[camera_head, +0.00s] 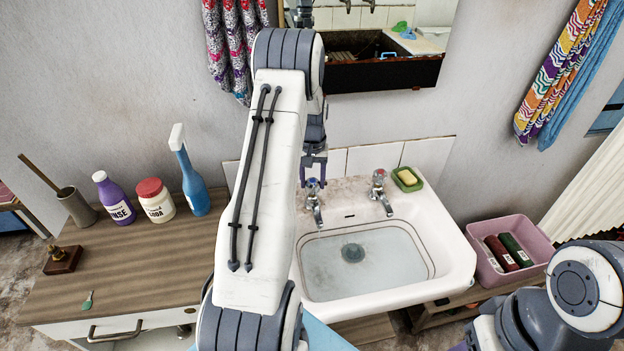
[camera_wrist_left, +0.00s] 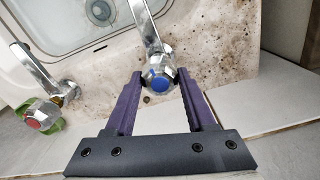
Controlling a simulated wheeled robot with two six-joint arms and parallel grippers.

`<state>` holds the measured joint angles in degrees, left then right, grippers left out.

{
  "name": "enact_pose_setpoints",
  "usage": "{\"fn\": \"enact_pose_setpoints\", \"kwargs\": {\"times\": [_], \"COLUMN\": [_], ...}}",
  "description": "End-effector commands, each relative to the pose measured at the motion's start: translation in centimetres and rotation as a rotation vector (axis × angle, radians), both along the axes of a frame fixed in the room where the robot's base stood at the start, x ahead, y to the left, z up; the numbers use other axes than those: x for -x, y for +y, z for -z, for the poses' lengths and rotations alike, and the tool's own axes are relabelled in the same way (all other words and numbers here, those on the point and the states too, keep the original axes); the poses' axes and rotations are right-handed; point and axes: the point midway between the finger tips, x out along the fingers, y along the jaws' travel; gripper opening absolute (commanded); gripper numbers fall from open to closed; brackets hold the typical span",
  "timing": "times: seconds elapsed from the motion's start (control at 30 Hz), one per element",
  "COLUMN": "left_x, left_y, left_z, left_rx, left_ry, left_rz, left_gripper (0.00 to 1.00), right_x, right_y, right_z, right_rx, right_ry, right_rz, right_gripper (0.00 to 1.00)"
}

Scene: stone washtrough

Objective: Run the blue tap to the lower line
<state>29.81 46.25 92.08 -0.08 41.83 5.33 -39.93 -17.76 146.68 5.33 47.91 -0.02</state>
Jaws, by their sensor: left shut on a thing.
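The blue tap (camera_head: 313,205) stands at the back left of the white basin (camera_head: 452,262), its spout pointing into it. In the left wrist view its blue-capped knob (camera_wrist_left: 159,78) sits between the purple fingers of my left gripper (camera_wrist_left: 159,75), which is shut on it. In the head view my left gripper (camera_head: 314,168) is above the tap, partly hidden by my arm. A dark line runs round the inside of the basin. Clear, pale water seems to cover its bottom and drain, though its exact level is hard to tell. My right gripper is out of view.
The red tap (camera_head: 379,190) stands to the right, beside a green dish with yellow soap (camera_head: 407,178). A pink tub (camera_head: 535,243) with bottles is right of the basin. Several bottles and a brush holder stand on the wooden counter (camera_head: 130,260) at left.

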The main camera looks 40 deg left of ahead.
Motion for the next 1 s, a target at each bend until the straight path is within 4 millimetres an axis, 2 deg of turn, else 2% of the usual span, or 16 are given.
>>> {"fn": "enact_pose_setpoints", "kwargs": {"times": [0.3,0.83,0.87,0.9,0.93,1.0], "left_x": [0.06,0.04,0.04,0.03,0.03,0.02], "left_y": [0.14,0.17,0.17,0.15,0.15,0.12], "left_z": [-0.09,-0.09,-0.09,-0.09,-0.09,-0.08], "left_rx": [-0.002,-0.004,-0.004,-0.003,-0.002,-0.002], "left_ry": [0.000,0.000,0.000,-0.001,0.000,0.000], "left_rz": [0.133,0.161,0.161,0.161,0.161,0.160], "left_gripper": [0.00,0.00,0.63,0.78,0.85,0.85], "right_x": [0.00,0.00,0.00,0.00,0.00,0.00], "right_y": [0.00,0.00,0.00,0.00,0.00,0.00], "right_z": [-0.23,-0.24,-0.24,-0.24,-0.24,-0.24], "right_rx": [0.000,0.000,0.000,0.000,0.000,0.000], "right_ry": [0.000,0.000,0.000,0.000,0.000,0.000], "right_rz": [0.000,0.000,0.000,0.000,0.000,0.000], "right_gripper": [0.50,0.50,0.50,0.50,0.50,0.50]}}
